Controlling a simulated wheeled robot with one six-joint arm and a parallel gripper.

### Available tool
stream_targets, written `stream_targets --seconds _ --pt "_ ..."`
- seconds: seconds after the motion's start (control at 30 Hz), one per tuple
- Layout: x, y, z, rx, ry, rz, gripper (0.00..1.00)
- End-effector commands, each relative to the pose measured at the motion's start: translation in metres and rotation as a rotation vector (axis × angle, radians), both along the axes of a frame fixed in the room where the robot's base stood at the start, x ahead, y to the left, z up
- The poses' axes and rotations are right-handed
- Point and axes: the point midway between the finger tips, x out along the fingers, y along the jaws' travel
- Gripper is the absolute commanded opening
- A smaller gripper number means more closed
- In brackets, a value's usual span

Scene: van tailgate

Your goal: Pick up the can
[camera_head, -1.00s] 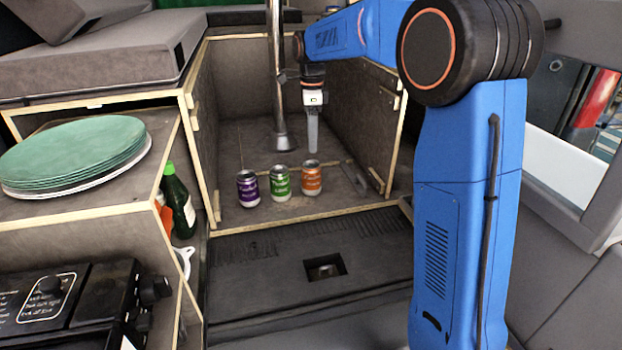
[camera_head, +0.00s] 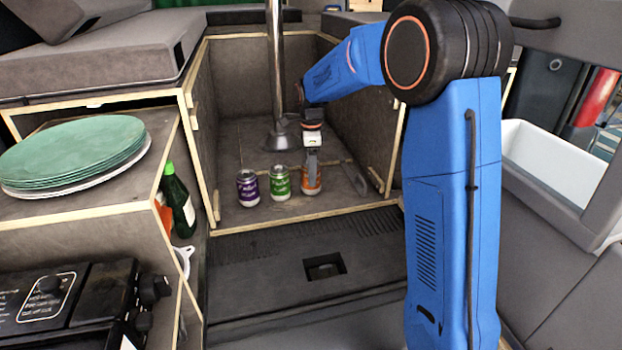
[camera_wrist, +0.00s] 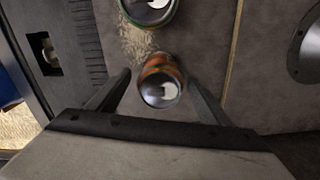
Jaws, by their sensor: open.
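Three cans stand upright in a row on the floor of the wooden compartment: a purple can (camera_head: 247,188), a green can (camera_head: 280,183) and an orange can (camera_head: 312,184). My gripper (camera_head: 312,168) is at the orange can, pointing down, and hides part of it in the head view. In the wrist view the orange can (camera_wrist: 161,82) lies between the two open fingers of my gripper (camera_wrist: 160,85), with a gap on each side. The green can (camera_wrist: 150,8) shows cut off at the top edge. The purple can is outside the wrist view.
A metal pole (camera_head: 279,80) rises from the compartment floor behind the cans. Wooden side walls enclose the compartment. A stack of green plates (camera_head: 75,150) and a dark green bottle (camera_head: 178,202) are at the left. The floor in front of the cans is bare.

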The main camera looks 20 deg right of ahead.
Motion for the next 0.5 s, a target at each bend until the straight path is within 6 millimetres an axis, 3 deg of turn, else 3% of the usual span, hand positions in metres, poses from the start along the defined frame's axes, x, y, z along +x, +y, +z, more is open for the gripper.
stream_targets --seconds 0.3,0.5 --pt "0.0 0.001 -0.04 -0.001 0.002 0.0 0.73" --pt "0.001 0.001 -0.042 0.0 -0.001 0.0 0.73"
